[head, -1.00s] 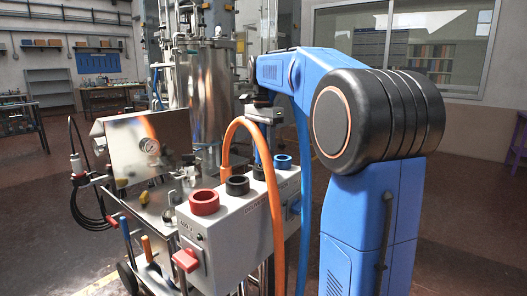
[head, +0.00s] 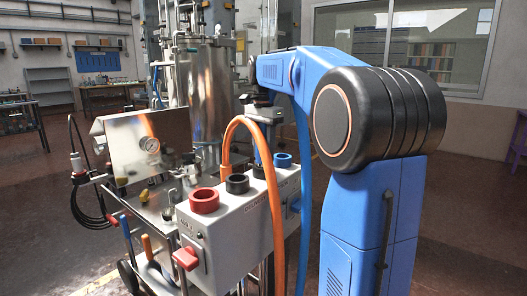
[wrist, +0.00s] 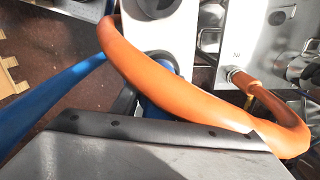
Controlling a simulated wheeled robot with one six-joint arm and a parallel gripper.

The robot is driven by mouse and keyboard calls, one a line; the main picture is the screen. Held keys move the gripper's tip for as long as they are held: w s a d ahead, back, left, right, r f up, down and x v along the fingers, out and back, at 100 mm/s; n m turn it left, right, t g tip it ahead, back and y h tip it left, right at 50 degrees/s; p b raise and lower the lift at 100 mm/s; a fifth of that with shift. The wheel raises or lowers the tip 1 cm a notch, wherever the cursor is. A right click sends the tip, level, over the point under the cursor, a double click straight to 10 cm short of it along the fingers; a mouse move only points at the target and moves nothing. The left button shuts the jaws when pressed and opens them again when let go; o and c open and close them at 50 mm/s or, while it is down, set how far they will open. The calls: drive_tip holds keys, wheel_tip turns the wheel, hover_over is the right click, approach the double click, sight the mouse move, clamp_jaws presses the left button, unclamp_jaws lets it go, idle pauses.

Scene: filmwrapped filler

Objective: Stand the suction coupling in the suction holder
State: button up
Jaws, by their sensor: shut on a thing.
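My gripper (head: 262,115) is high behind the orange hose, shut on a blue cylindrical piece that I take for the suction coupling (head: 262,146). The coupling looks roughly upright, its lower end close to the rear black ring (head: 259,172) of the holder box (head: 232,222). Whether it is above, behind or inside that ring I cannot tell. In the wrist view the blue piece (wrist: 160,108) shows under the dark gripper edge, partly hidden by the hose. The box has red (head: 204,201), black (head: 237,184) and blue (head: 283,159) rings too. Its labels are unreadable.
An orange hose (head: 276,215) arches over the box, close to the gripper. A blue hose (head: 304,205) hangs beside my arm. Open floor lies at the right.

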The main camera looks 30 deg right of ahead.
drive_tip(key=shift+f, duration=0.1)
drive_tip(key=o, duration=1.5)
wheel_tip(320, 180, up, 17)
drive_tip(key=s+a+f+n+t, duration=0.1)
drive_tip(key=s+a+f+n, duration=0.35)
drive_tip(key=s+f, duration=0.25)
drive_tip(key=s+a+f+n+t, duration=0.1)
drive_tip(key=s+a+f+n, duration=0.3)
drive_tip(key=s+a+f, duration=0.3)
drive_tip(key=s+a+f+n+t, duration=0.1)
drive_tip(key=s+a+f+n, duration=0.1)
drive_tip(key=s+f, duration=0.6)
drive_tip(key=s+a+f+n+t, duration=0.1)
drive_tip(key=s+f+n, duration=0.4)
drive_tip(key=f, duration=1.1)
drive_tip(key=s+a, duration=0.1)
drive_tip(key=s, duration=0.2)
drive_tip(key=shift+a+t, duration=0.15)
drive_tip(key=shift+t, duration=0.25)
